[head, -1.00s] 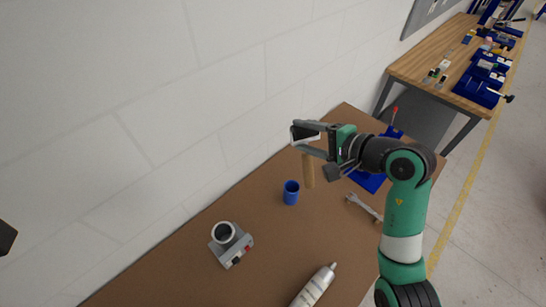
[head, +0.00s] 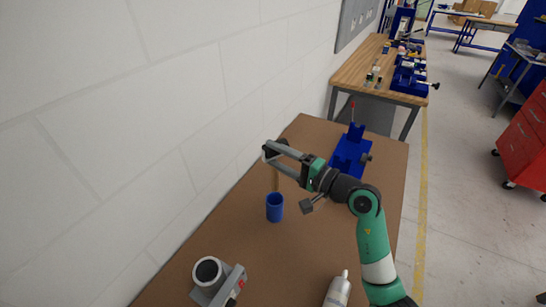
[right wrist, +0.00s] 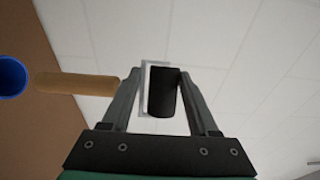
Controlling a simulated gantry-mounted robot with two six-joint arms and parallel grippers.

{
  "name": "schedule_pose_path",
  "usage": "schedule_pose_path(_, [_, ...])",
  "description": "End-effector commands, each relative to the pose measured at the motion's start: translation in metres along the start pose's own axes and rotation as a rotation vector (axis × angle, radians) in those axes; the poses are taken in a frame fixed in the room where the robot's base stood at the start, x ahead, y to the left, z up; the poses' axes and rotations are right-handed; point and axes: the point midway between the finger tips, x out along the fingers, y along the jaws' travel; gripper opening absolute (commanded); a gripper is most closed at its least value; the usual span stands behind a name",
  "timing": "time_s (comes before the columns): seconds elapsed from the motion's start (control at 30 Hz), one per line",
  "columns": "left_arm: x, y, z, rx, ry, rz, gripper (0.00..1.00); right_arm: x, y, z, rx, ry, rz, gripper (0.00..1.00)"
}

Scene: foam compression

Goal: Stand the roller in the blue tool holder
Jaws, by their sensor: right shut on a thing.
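The roller has a black cylinder (right wrist: 162,92), a pale metal frame and a wooden handle (right wrist: 78,83). My right gripper (head: 268,152) is shut on the roller at its frame, and the handle (head: 275,180) hangs down roughly upright. The blue tool holder (head: 275,209) is a round cup standing on the brown table, below the handle. In the right wrist view the holder (right wrist: 12,76) shows at the left edge, with a small gap between it and the handle's end. The exact height and alignment cannot be told. My left gripper is out of view.
A grey device with a round ring (head: 210,273) stands at the near left of the table. A white tube (head: 338,291) lies at the front. A blue fixture (head: 349,151) and a red-tipped tool (head: 352,110) are at the back. A white wall borders the left.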

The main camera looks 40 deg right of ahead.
Motion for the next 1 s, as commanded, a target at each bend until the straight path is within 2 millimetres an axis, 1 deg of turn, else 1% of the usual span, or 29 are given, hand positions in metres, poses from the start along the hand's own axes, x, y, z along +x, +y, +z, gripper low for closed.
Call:
schedule_pose_path(0.3, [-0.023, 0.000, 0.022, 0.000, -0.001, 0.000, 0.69, 0.000, 0.031, 0.000, 0.000, 0.000, 0.000, 0.00])
schedule_pose_path(0.43, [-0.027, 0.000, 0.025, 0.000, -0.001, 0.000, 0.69, 0.000, 0.038, 0.000, 0.001, -0.001, 0.000, 0.00])
schedule_pose_path(0.57, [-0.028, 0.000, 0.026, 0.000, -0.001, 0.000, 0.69, 0.000, 0.042, 0.001, 0.001, -0.001, 0.000, 0.00])
schedule_pose_path(1.0, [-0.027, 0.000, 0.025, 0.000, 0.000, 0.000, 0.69, 0.000, 0.042, 0.001, 0.001, -0.001, 0.000, 0.00])
